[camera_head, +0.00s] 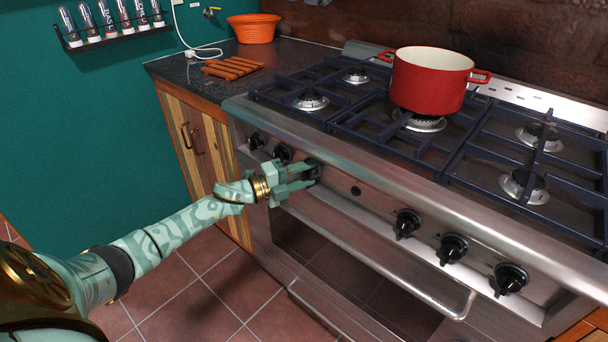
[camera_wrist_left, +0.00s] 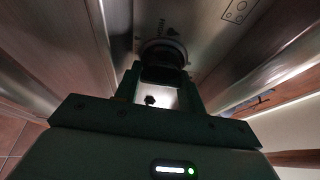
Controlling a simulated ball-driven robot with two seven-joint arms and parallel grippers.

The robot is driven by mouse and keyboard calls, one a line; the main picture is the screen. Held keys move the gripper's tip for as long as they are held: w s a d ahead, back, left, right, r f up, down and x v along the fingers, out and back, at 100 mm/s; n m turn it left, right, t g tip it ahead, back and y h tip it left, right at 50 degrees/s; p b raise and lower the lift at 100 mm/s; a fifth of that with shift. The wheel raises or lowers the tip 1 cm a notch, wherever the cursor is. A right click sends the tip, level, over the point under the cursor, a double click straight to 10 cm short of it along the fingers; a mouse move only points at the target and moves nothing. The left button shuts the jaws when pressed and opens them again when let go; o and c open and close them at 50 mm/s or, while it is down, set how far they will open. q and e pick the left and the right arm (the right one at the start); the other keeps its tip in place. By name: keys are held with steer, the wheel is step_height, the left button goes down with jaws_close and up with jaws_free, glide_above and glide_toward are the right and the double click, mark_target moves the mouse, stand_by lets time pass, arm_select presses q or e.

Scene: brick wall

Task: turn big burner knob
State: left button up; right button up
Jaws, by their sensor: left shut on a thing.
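My left gripper (camera_head: 305,175) reaches in from the left to the stove's front panel. Its fingers are closed around a black burner knob (camera_head: 313,168), the third from the left, which they partly hide. In the left wrist view this knob (camera_wrist_left: 163,50) sits between the fingertips of my left gripper (camera_wrist_left: 164,72). The red pot (camera_head: 432,80) stands on the middle burner. I cannot tell how far the knob is turned. My right gripper is not in view.
Two knobs (camera_head: 257,141) (camera_head: 283,153) lie left of the gripper and several others (camera_head: 408,223) lie to the right. An oven handle (camera_head: 385,268) runs below. An orange bowl (camera_head: 254,28) and sausage-like items (camera_head: 233,67) are on the dark counter.

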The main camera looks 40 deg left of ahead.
arm_select(q)
steer(key=o, duration=0.7)
steer(key=shift+f, duration=0.1)
steer(key=shift+s, duration=0.1)
steer(key=p+v, duration=0.4)
steer(key=v, duration=1.2)
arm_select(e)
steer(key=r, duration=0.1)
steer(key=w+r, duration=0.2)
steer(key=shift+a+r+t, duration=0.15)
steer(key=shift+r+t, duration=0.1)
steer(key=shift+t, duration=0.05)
arm_select(q)
steer(key=shift+s, duration=0.1)
